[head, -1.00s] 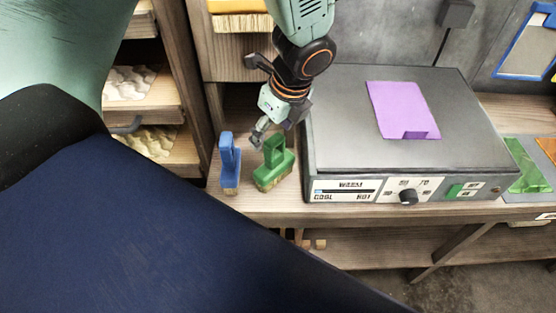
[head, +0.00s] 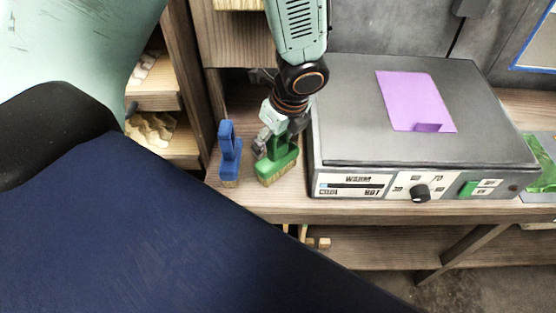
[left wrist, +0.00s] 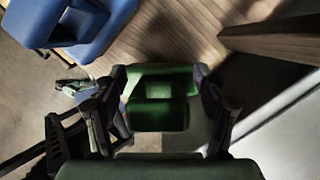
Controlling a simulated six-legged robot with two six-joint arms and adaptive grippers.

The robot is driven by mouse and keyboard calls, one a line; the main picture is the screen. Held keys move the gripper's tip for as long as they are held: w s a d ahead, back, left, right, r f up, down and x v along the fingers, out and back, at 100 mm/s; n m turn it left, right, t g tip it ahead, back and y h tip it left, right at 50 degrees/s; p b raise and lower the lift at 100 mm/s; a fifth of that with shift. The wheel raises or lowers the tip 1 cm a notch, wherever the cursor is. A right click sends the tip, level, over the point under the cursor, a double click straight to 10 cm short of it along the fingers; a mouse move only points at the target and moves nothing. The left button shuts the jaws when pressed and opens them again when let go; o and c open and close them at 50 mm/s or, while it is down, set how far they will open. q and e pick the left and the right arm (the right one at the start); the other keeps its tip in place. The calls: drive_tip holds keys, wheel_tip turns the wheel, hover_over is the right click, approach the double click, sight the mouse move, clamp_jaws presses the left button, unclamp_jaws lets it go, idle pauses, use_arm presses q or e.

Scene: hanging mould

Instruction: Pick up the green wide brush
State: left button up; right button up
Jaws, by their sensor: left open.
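The green wide brush (head: 279,168) stands bristles down on the wooden bench, between a blue brush and the grey hot plate. My left gripper (head: 277,138) is over its handle from above, with a finger on each side. In the left wrist view the green brush (left wrist: 158,112) lies between the two open fingers (left wrist: 160,82). Small gaps seem to show there, but I cannot tell whether a finger touches it. The gripper hides part of the handle in the head view. My right gripper is not in view.
The blue brush (head: 229,155) stands close to the left; it also shows in the left wrist view (left wrist: 75,28). The hot plate (head: 345,140), with a purple sheet (head: 412,98) on it, stands close to the right. Wooden shelves (head: 160,95) are at the left.

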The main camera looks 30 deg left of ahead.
use_arm(q)
drive_tip(key=shift+s+r, duration=0.2)
drive_tip(key=shift+c, duration=0.2)
drive_tip(key=shift+s, duration=0.1)
drive_tip(key=shift+c, duration=0.8)
drive_tip(key=shift+w, duration=0.25)
drive_tip(key=c, duration=0.5)
drive_tip(key=shift+s, duration=0.15)
drive_tip(key=c, duration=0.5)
drive_tip(key=shift+w, duration=0.2)
clamp_jaws()
